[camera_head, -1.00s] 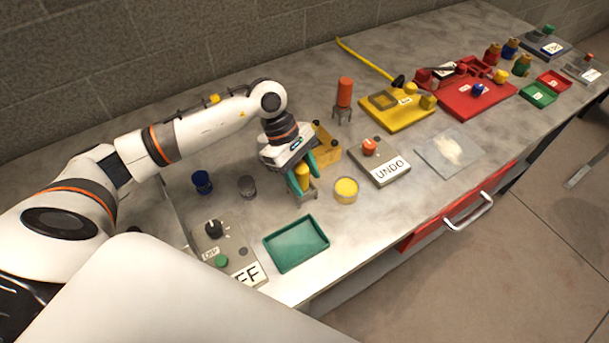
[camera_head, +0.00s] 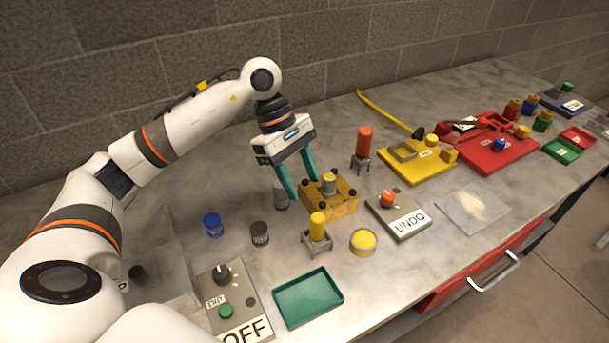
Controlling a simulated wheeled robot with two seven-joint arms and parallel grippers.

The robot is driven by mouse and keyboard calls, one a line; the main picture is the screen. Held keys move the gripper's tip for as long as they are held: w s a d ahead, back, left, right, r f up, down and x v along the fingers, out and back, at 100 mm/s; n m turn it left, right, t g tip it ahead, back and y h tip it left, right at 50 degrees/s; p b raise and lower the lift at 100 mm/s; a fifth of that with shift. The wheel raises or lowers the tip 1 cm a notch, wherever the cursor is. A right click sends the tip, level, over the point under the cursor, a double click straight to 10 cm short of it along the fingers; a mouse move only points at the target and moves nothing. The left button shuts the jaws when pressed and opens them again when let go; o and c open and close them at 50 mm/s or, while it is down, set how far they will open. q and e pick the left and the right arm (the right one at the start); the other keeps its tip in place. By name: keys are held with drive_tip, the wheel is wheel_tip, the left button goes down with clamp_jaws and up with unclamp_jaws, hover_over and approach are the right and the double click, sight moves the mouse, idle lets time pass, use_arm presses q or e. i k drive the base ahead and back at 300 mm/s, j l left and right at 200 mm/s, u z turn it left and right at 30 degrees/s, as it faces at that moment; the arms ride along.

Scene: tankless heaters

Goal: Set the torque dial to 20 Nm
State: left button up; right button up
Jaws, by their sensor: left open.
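No dial with a readable Nm scale shows. A grey panel (camera_head: 240,292) at the front left has a black knob (camera_head: 221,272), a green button and labels that look like "DIP" and "OFF". A grey box (camera_head: 404,221) marked "UNDO" has an orange-red knob (camera_head: 388,198). I cannot tell whether either knob is the torque dial. My left gripper (camera_head: 305,189) is open, its teal fingers pointing down just above and behind a yellow block (camera_head: 343,207) with black corner knobs and a grey centre cylinder. My right gripper is not in view.
A yellow cylinder (camera_head: 317,225) stands in a small metal stand in front of the block. Around it are a blue cup (camera_head: 213,225), a dark cup (camera_head: 260,233), a yellow round tub (camera_head: 362,241) and a green tray (camera_head: 308,300). An orange cylinder (camera_head: 364,143) stands behind.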

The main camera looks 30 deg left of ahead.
sight(388, 197)
drive_tip(key=k+l, duration=1.1)
drive_tip(key=k, duration=0.2)
